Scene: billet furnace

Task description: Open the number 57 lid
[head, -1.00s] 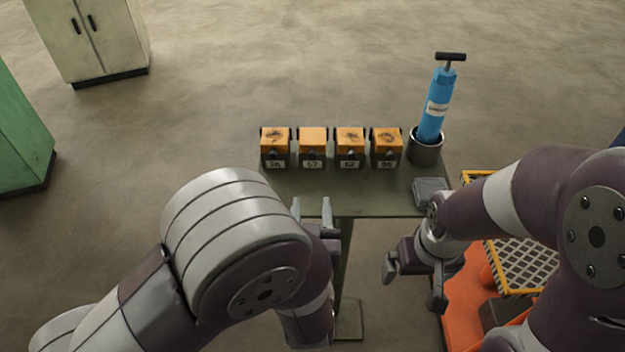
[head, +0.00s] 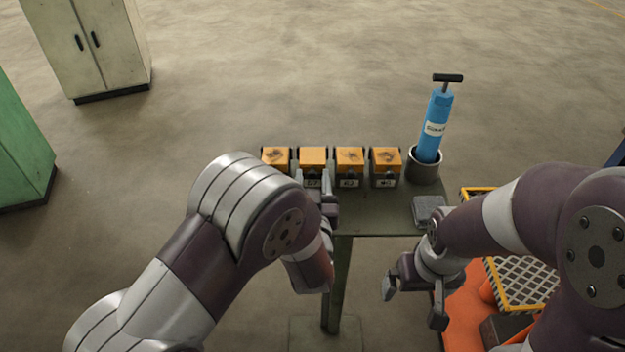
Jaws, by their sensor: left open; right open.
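Several small boxes with orange lids stand in a row on a dark green table (head: 375,215). The number 57 box (head: 312,160) is second from the left; its orange lid is down, and its number plate is partly hidden by my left gripper. My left gripper (head: 314,182) is open, its fingertips up in front of the 57 box's front face; I cannot tell whether they touch it. My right gripper (head: 411,300) is open and empty, low in front of the table's right part.
A blue pump (head: 436,125) stands in a dark cup (head: 423,168) at the table's right. A grey block (head: 429,209) lies near the right edge. An orange cart with a yellow-framed grate (head: 520,283) is at lower right. Cabinets (head: 90,45) stand at far left.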

